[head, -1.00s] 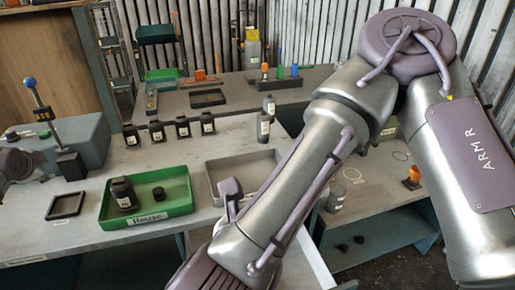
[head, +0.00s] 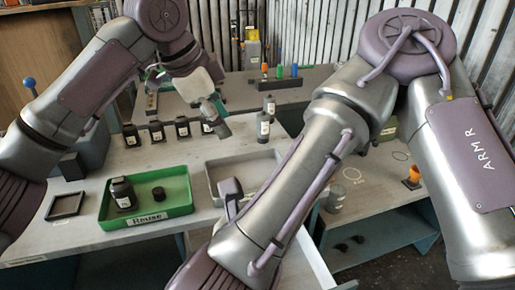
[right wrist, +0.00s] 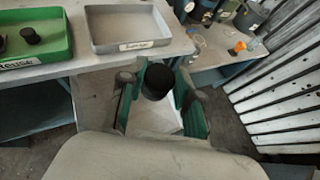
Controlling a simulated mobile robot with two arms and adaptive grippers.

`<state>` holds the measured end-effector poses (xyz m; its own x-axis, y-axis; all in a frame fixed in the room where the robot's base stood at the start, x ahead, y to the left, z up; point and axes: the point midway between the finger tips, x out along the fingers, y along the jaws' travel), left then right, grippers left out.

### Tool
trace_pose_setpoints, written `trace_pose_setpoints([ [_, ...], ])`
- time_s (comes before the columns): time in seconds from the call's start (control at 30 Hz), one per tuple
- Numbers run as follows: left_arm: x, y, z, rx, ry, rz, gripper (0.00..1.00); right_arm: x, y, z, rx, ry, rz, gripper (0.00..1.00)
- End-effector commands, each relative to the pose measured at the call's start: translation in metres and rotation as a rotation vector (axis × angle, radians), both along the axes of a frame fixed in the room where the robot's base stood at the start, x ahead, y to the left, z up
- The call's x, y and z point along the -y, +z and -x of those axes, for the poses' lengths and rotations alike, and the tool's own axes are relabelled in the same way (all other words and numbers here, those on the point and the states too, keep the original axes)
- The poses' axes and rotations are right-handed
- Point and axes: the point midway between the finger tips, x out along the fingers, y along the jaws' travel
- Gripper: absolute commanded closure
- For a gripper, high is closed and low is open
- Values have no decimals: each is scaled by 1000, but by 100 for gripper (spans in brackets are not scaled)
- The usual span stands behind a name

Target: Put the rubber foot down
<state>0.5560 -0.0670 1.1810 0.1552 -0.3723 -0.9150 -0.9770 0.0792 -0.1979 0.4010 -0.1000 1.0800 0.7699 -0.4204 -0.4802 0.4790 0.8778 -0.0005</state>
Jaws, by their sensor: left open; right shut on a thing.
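The rubber foot (right wrist: 158,82), a short black cylinder, is between the fingers of my right gripper (right wrist: 158,92) in the right wrist view. That gripper is shut on it and holds it in front of the bench edge, with a pale surface below. My left gripper (head: 215,112) is open and empty above the bench, near the row of black bottles.
A green tray (head: 160,216) labelled Reuse holds a black bottle and a black puck. A grey tray (head: 212,185) stands right of it and looks empty where visible. A small black frame (head: 65,206) lies left. A pale open drawer (head: 312,262) juts out in front.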

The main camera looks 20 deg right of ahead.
Motion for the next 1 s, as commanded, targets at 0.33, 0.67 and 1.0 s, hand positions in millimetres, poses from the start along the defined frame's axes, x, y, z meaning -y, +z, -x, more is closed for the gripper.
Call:
trace_pose_setpoints([
  [0.33, 35, 16, 128, -108, -189, -347, 54, 0, 0, 0, 0, 0, 0, 91],
  [0.67, 33, -9, 142, -124, -204, -402, 54, 0, 0, 0, 0, 0, 0, 91],
  [1.0, 33, -73, 142, -123, -203, -400, 54, 0, 0, 0, 0, 0, 0, 91],
])
